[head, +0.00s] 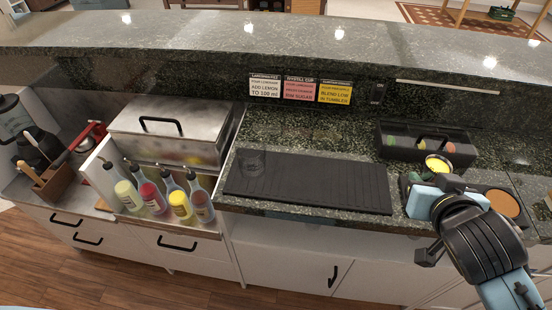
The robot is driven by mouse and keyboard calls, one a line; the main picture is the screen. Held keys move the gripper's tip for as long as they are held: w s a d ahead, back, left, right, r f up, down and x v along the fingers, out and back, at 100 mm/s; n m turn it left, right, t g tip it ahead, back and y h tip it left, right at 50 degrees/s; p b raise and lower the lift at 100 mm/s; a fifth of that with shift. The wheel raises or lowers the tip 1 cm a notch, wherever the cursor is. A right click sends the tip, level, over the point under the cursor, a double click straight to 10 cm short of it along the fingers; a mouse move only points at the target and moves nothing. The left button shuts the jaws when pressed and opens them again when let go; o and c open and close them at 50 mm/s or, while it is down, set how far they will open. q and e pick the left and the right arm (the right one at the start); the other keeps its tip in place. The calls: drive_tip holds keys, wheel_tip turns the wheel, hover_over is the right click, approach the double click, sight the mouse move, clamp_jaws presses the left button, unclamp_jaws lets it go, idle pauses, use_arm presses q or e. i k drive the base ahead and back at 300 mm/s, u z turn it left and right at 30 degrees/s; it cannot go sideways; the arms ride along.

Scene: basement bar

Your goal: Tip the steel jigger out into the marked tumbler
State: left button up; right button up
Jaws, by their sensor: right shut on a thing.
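My right gripper (432,190) is at the right end of the counter, shut on the steel jigger (437,165). The jigger's round mouth shows yellow contents and faces up; its lower part is hidden by the gripper. My left gripper is not in view.
A black caddy (425,145) stands behind the right gripper. An orange-topped round thing (503,204) sits on a dark tray to its right. Several pourer bottles (150,196) and a steel lidded bin (172,128) are at left. The mat's middle is clear.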

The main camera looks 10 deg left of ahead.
sight(250, 151)
drive_tip(key=k, duration=1.1)
drive_tip(key=u, duration=0.7)
drive_tip(key=i, duration=1.35)
drive_tip(key=z, duration=0.1)
